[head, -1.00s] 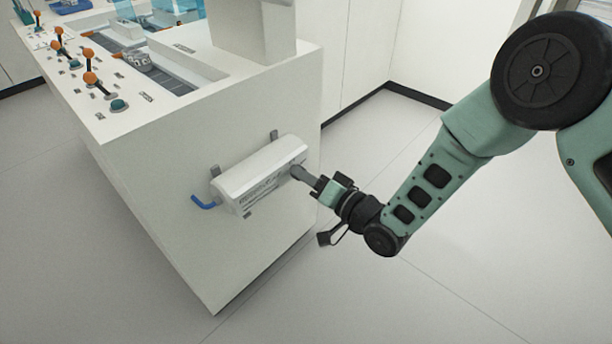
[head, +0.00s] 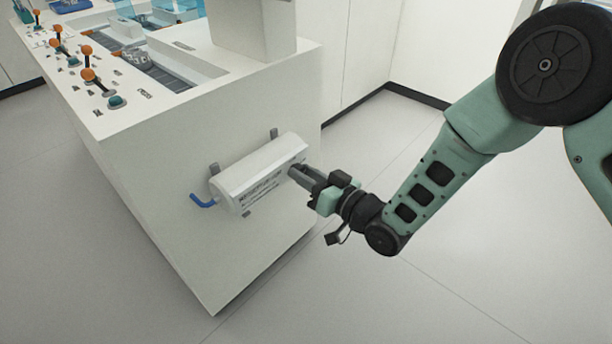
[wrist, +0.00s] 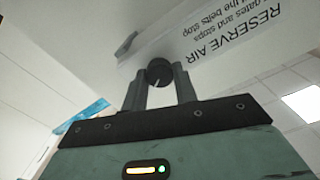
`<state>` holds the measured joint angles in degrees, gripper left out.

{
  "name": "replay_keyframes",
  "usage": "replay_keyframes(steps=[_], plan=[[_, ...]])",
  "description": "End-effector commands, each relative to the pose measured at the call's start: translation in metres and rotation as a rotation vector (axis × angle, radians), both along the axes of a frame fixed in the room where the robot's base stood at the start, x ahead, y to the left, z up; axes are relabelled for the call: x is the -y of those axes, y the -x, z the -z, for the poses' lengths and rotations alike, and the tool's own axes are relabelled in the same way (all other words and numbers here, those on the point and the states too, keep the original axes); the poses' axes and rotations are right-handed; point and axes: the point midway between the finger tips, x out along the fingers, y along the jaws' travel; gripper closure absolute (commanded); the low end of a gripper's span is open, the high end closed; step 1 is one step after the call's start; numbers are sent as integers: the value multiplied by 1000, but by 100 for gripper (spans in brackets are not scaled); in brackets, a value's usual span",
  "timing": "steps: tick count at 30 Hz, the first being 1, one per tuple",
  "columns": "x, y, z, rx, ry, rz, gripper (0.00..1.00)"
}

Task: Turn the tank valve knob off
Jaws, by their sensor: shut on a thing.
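The tank (head: 258,174) is a white cylinder fixed to the side of the white machine, with a blue pipe (head: 204,202) at its left end. In the wrist view the tank's label (wrist: 240,35) reads "RESERVE AIR" upside down. The valve knob (wrist: 159,71) is round and black with a light mark on its face. My gripper (wrist: 160,85) has one finger on each side of the knob and is shut on it. In the head view my gripper (head: 298,173) is at the tank's right end, and its fingers hide the knob.
The grey floor (head: 420,290) around my arm is clear.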

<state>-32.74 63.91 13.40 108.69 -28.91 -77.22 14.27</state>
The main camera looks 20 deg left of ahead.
Motion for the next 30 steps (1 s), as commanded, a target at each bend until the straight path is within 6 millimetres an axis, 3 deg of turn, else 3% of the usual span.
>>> replay_keyframes(steps=[30], plan=[[0,2,3,831,347,-1,94]])
